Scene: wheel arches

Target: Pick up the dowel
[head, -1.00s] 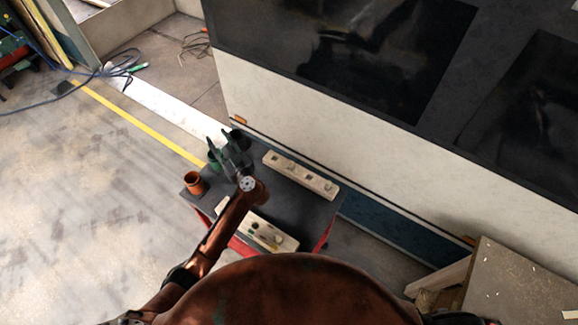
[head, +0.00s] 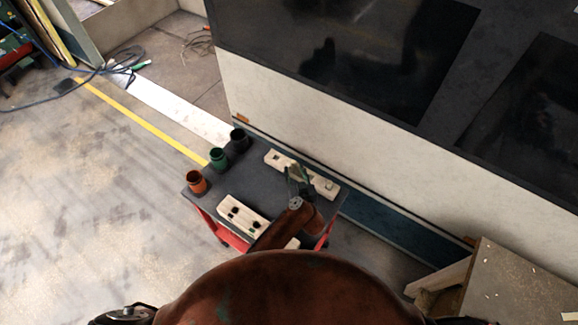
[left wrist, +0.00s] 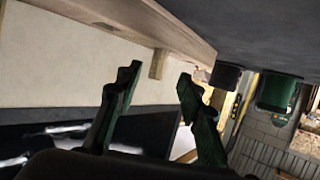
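A short square wooden dowel (left wrist: 157,64) stands out of a long pale wooden block in the left wrist view (left wrist: 120,22). That view is upside down, with the tabletop above. My left gripper (left wrist: 159,72) is open and empty, and the dowel appears between its fingertips; I cannot tell how far beyond them it is. In the head view my left gripper (head: 298,177) is over the far wooden block (head: 276,158) and hides its middle. A pale peg (head: 329,186) shows at that block's right end. My right gripper is out of view.
The dark cart top (head: 215,187) also bears an orange cup (head: 197,183), a green cup (head: 218,159), a black cup (head: 239,140) and a nearer holed block (head: 240,213). A white wall (head: 300,112) rises behind. A wooden box (head: 515,285) stands at right.

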